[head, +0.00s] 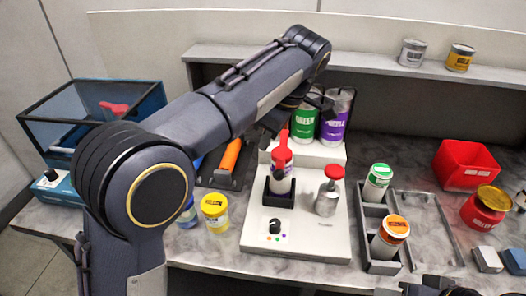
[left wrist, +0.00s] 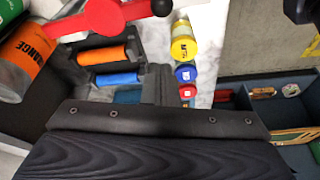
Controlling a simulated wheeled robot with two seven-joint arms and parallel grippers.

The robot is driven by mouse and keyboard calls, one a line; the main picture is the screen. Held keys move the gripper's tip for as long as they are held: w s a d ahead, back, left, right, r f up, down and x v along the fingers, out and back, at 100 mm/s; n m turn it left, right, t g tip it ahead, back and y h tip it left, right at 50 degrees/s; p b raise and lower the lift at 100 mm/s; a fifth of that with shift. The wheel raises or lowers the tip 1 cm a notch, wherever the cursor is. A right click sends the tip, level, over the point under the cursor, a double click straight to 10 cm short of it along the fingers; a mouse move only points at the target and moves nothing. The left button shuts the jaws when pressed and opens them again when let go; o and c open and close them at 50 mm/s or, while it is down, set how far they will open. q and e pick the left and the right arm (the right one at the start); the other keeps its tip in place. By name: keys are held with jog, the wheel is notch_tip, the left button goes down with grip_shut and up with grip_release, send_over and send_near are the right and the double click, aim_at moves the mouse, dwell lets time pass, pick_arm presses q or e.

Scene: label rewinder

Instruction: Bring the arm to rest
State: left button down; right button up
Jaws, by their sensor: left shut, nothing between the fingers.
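My left arm comes in from the left of the head view, rises to a bend near the back shelf and folds down to the left gripper (head: 268,134). The gripper is shut and empty, above the back of the white label rewinder (head: 310,240), close to its red lever (head: 282,150). I cannot tell whether it touches anything. The left wrist view shows the red lever (left wrist: 110,18) at the top and a dark part of my own arm across the bottom. Dark parts that look like my right gripper (head: 435,289) show at the bottom edge; their state is unclear.
Green and purple cans (head: 335,118) stand behind the rewinder. A yellow jar (head: 215,212) and orange roll (head: 231,154) are left of it. A grey tray (head: 380,266) with cans, a red bin (head: 466,165) and a red jar (head: 486,207) are right. A blue-framed box (head: 62,188) stands far left.

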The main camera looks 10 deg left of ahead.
pick_arm(q)
jog(key=shift+d+r, duration=0.15)
jog(key=shift+r, duration=0.15)
jog(key=s+a+f+m+h, duration=0.25)
jog(key=s+a, duration=0.25)
jog(key=a, duration=0.3)
jog(key=s+a+f+m+h, duration=0.1)
jog(key=s+a+m+h, duration=0.25)
jog(key=a, duration=0.35)
jog(key=s+f+m+t, duration=0.2)
jog(key=s+f, duration=0.3)
jog(key=s, duration=0.3)
jog(key=s+f+m+t+h, duration=0.1)
jog(key=s+f+m, duration=0.3)
jog(key=s, duration=0.5)
jog(key=shift+s+a+f+m+t, duration=0.2)
jog(key=shift+a+f+m+t, duration=0.25)
jog(key=shift+t, duration=0.25)
